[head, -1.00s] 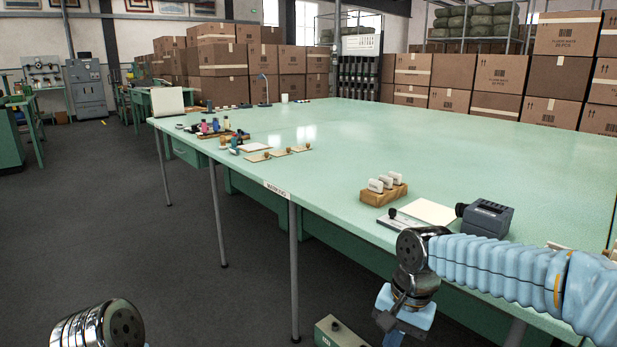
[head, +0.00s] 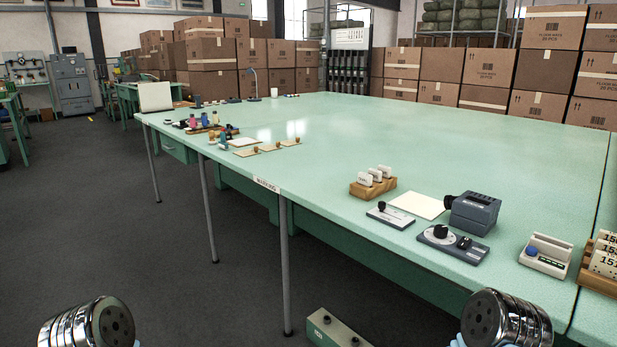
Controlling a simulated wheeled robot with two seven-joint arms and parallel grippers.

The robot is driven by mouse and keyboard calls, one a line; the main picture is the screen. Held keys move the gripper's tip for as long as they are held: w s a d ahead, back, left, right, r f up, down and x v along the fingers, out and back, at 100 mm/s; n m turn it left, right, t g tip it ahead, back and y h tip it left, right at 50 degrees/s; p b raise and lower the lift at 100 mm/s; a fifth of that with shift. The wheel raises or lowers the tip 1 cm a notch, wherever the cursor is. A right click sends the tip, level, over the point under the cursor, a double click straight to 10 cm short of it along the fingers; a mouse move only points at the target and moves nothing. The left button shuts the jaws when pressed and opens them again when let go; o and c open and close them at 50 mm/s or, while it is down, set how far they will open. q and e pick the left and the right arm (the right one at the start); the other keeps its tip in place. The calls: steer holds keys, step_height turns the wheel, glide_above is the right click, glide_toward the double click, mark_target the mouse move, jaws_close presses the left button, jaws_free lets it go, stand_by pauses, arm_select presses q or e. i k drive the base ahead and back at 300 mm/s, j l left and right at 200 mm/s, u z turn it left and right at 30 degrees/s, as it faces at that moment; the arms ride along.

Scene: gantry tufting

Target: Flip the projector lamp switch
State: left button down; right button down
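The projector (head: 475,213) is a dark grey-blue box with a lens at its left, near the table's front right. In front of it lies a grey control panel (head: 433,240) with a round black knob (head: 440,231) and a small black switch (head: 464,242). To its left is a smaller light plate (head: 391,217) with a black lever or knob at its back edge. I cannot tell which control is the lamp switch or read its position. Only metal joints of my arms show at the bottom left and bottom right; both grippers are out of view.
The long green table (head: 330,160) is mostly clear in the middle. A wooden block with white tags (head: 373,183), a pale sheet (head: 418,205), a white device with a blue knob (head: 546,255) and a number-card rack (head: 602,262) surround the projector. A green box (head: 338,328) is below.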

mark_target(464, 243)
steer(key=z, duration=2.1)
steer(key=k+j, duration=0.1)
steer(key=k, duration=0.25)
steer(key=k+j, duration=0.15)
steer(key=k, duration=0.25)
